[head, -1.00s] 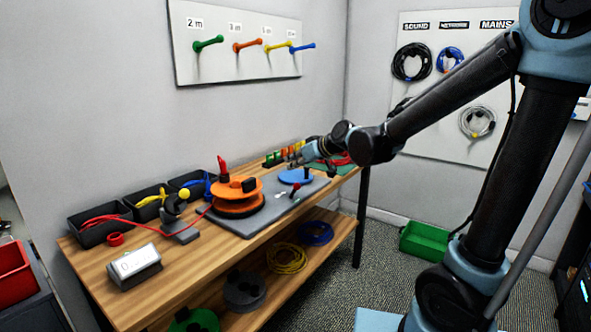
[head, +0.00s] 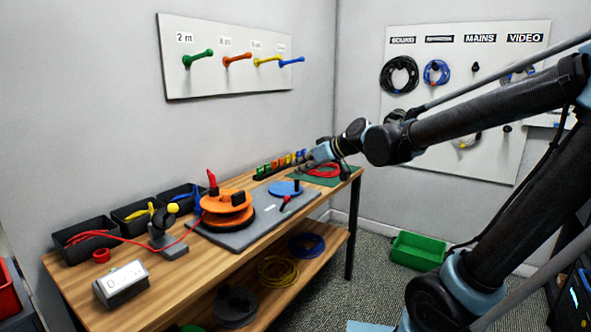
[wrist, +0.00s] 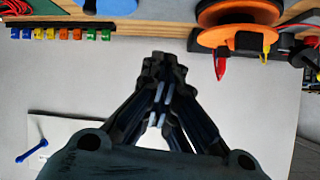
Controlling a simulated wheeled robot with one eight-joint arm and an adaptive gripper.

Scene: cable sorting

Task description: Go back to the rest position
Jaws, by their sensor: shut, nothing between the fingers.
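My gripper (wrist: 160,70) is shut and empty in the wrist view, with its dark fingers together over the pale wall. In the head view my gripper (head: 316,155) is small, at the far end of the bench, above the green mat (head: 338,180). A red cable coil (head: 322,170) lies on that mat, below and apart from the gripper as far as I can tell. An orange reel (head: 227,205) with a red piece on top stands mid-bench. A red cable (head: 130,238) runs from the left bin towards it.
The wooden bench (head: 150,288) carries dark bins (head: 85,248), a display box (head: 120,283), a blue disc (head: 285,188) and a row of coloured clips (head: 280,163). Pegs (head: 198,57) stick out from the wall board. A green crate (head: 417,250) sits on the carpet.

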